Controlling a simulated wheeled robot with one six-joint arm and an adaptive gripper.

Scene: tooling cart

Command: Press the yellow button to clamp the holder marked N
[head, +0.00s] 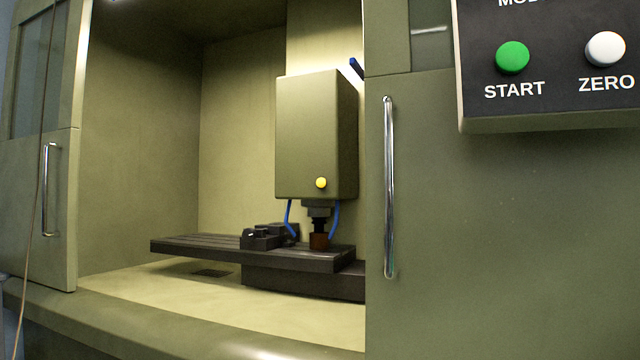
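The yellow button (321,183) is on the lower front face of the olive spindle head (304,135), inside the open machine. Under the head, a dark tool holder (319,222) sits at the spindle nose, with a brownish piece (319,241) at its lower end, close above or at the table. No letter N can be read on it at this size. My gripper is not in view.
The machine table (200,247) carries a dark vise (262,238) left of the holder. Blue hoses flank the spindle. Doors with handles (389,190) (48,190) stand either side of the opening. A control panel with a green START button (512,57) and white ZERO button (605,48) juts at upper right.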

